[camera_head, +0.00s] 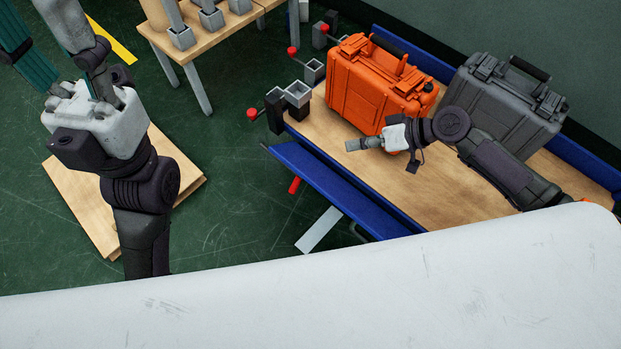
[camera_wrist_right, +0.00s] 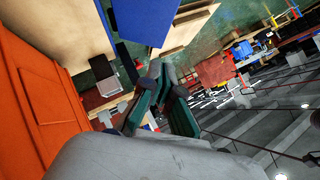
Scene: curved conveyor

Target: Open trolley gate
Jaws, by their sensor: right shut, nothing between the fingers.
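The trolley has a wooden deck (camera_head: 440,195) with blue edges. A long blue side panel (camera_head: 325,185) runs along its left side and looks tilted outward, away from the deck; its latch is not clear. A blue panel (camera_wrist_right: 147,20) also shows at the top of the right wrist view. My right gripper (camera_head: 348,145) is shut and empty, above the deck in front of the orange case and apart from the side panel. Its teal fingers (camera_wrist_right: 158,68) show in the wrist view. My left gripper (camera_head: 65,25) is at the upper left, cut by the frame, away from the trolley.
An orange case (camera_head: 365,95) and a grey case (camera_head: 500,105) stand on the deck. Black and grey box-shaped parts (camera_head: 297,93) and red knobs (camera_head: 253,113) are at its left end. A wooden table (camera_head: 210,45) stands behind. Green floor (camera_head: 240,200) is open between.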

